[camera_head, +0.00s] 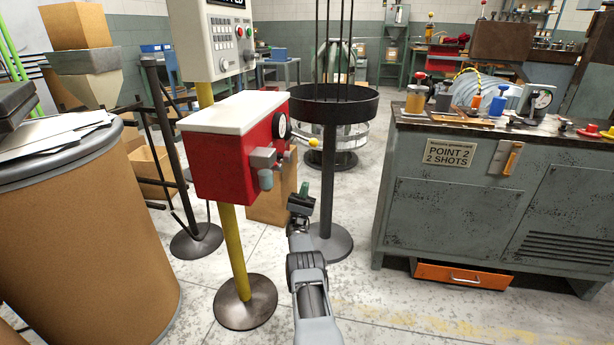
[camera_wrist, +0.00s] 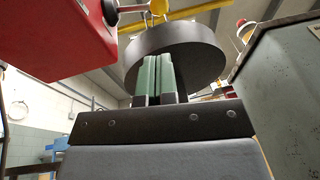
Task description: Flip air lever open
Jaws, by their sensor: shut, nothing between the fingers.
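The red air box (camera_head: 235,160) with a white top stands on a yellow post, with a round gauge and a grey valve block on its right face. A lever with a yellow knob (camera_head: 313,143) sticks out to the right from that face. In the wrist view the red box (camera_wrist: 60,35) fills the upper left, and a yellow knob (camera_wrist: 160,7) shows at the top edge. My gripper (camera_head: 303,188) is below and slightly left of the knob, apart from it. Its green fingers (camera_wrist: 158,76) point up, pressed together and empty.
A black round tray on a stand (camera_head: 333,107) is right behind the lever. A large brown drum (camera_head: 75,235) stands at left.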

